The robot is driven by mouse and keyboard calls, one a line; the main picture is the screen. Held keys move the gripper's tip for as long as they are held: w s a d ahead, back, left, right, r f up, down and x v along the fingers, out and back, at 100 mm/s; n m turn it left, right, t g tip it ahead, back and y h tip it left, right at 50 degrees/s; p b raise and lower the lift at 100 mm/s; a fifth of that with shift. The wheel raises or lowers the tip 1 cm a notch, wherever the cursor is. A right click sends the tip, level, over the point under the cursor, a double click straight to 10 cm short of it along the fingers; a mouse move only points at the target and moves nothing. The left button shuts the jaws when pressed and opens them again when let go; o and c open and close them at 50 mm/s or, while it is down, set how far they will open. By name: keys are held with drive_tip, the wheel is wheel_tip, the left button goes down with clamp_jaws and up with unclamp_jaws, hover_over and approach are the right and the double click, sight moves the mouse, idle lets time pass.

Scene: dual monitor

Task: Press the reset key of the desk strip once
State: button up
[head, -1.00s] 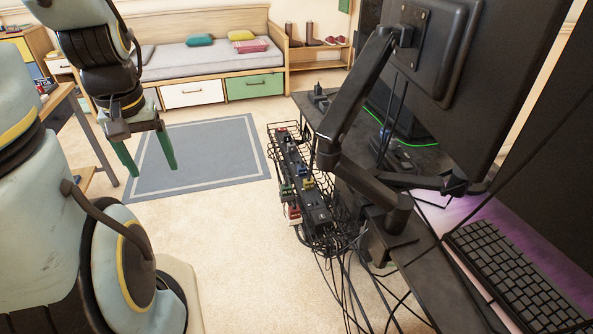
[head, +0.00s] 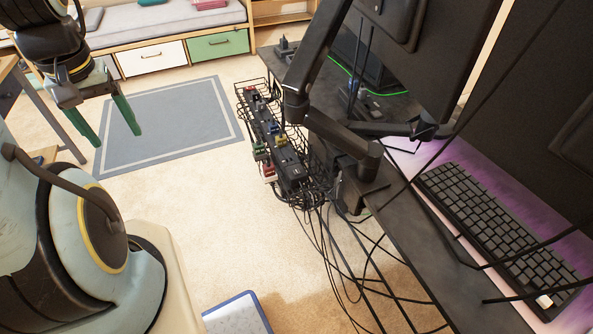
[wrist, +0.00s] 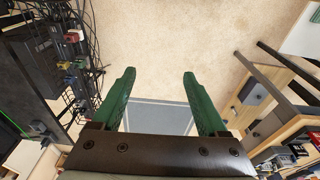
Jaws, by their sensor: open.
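The desk strip (head: 285,160) is a black power strip in a wire basket behind the desk's edge, with several coloured plugs in it. It also shows at the upper left of the wrist view (wrist: 71,52). A reset key cannot be made out at this size. My gripper (head: 118,135) is at the left of the head view, well to the left of the strip and apart from it. In the wrist view my gripper (wrist: 160,75) has its two green fingers spread wide with nothing between them.
The black desk (head: 405,225) carries a keyboard (head: 495,230) and a monitor arm (head: 318,60). Loose cables (head: 340,255) hang below the basket. A grey rug (head: 170,125) and bare carpet lie between my gripper and the strip. A wooden shelf unit (wrist: 275,105) stands at right in the wrist view.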

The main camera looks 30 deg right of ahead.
clamp_jaws()
idle(0.4)
idle(1.1)
